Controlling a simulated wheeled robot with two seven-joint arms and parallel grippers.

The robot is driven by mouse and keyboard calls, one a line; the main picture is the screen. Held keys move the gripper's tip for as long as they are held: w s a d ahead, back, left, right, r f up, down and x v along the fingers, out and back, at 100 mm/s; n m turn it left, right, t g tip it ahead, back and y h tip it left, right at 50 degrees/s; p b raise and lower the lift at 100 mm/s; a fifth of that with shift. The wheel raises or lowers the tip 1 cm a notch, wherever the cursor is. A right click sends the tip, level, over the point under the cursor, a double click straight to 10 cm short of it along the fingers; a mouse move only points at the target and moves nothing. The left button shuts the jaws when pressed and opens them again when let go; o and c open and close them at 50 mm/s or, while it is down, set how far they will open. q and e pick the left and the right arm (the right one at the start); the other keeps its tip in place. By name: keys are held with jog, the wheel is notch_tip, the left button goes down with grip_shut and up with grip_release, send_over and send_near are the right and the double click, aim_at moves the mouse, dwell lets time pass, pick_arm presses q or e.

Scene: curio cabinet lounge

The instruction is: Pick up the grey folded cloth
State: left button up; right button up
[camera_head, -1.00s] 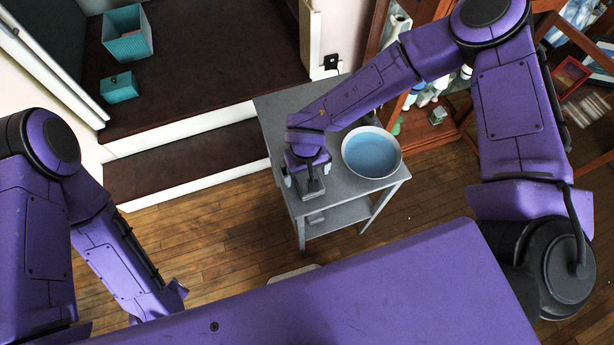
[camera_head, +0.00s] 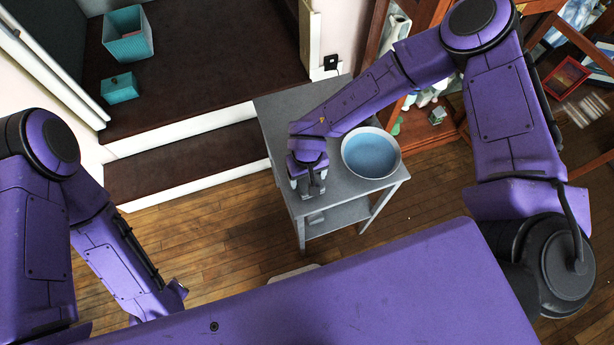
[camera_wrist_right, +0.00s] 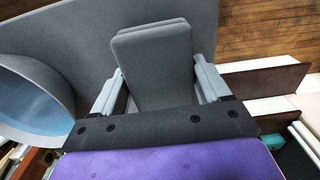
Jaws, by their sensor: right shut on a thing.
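The grey folded cloth (camera_wrist_right: 152,62) shows in the right wrist view as a flat, layered grey block between the two fingers. My right gripper (camera_wrist_right: 158,80) is shut on it. In the head view my right gripper (camera_head: 310,190) is over the front left part of the grey side table (camera_head: 285,110), and it hides most of the cloth there. I cannot tell whether the cloth is clear of the tabletop. My left arm is at the lower left of the head view, with its gripper fingers out of view.
A bowl with a blue inside (camera_head: 371,153) stands on the table, just right of my right gripper. A wooden cabinet (camera_head: 440,125) with ornaments is behind it to the right. Dark carpeted steps (camera_head: 200,165) with teal boxes (camera_head: 128,35) lie left.

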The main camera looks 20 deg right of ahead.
jog(key=s+r, duration=0.1)
jog(key=r, duration=0.1)
jog(key=s+a+r, duration=0.1)
jog(key=s+r, duration=0.1)
jog(key=r, duration=0.1)
jog(key=s+r, duration=0.2)
jog(key=r, duration=0.1)
jog(key=shift+a+r+b, duration=0.15)
jog(key=shift+a+b, duration=0.05)
jog(key=shift+b, duration=0.2)
jog(key=s+a+r+b, duration=0.1)
jog(key=s+a+r, duration=0.1)
jog(key=s, duration=0.6)
jog(key=shift+s+a+r, duration=0.2)
jog(key=shift+s+r, duration=0.05)
jog(key=shift+r, duration=0.65)
